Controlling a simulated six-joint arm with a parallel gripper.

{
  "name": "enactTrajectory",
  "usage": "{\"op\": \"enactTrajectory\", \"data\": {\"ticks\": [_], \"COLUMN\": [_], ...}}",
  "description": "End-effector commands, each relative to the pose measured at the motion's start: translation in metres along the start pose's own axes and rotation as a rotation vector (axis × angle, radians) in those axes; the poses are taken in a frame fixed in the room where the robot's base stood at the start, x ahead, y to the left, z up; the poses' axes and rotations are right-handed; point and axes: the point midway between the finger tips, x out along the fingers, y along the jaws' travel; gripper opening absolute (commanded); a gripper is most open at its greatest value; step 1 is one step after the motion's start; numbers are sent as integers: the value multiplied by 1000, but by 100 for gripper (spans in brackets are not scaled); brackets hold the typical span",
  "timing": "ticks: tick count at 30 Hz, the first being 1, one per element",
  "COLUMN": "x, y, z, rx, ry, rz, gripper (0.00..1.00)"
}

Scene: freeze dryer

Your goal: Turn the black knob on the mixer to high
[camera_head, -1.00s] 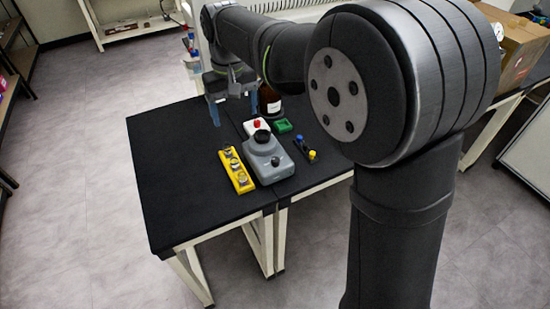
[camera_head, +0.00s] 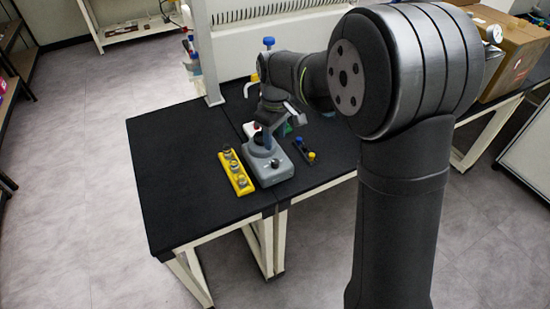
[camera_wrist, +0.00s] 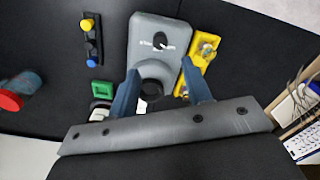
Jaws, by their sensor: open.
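The grey mixer (camera_head: 279,171) stands on the black table, with a round dark cup on its back part. In the wrist view the mixer (camera_wrist: 143,32) shows its black knob (camera_wrist: 159,40) on the front face, with small printing beside it too small to read. In the head view the knob (camera_head: 275,163) is a small dark spot. My gripper (camera_wrist: 159,80) is open, its two blue fingers on either side of the mixer's round top and short of the knob. In the head view my gripper (camera_head: 267,141) hangs over the back of the mixer. Nothing is held.
A yellow rack (camera_head: 236,172) with round items stands close left of the mixer. A dark strip with blue and yellow knobs (camera_head: 304,149) lies to the right. A green tray (camera_wrist: 100,88) and a white item with a red button sit behind. The table's left part is clear.

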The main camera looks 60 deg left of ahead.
Motion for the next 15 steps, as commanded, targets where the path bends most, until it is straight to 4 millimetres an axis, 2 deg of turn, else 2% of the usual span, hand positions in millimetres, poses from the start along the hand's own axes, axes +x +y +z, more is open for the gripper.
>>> {"op": "enactTrajectory", "data": {"ticks": [3, 9, 15], "x": [28, 67, 89], "y": [-1, -1, 0], "z": [1, 1, 0], "rx": [0, 0, 1], "ry": [-3, -2, 1], "rz": [-3, -3, -1], "gripper": [45, 45, 45]}}
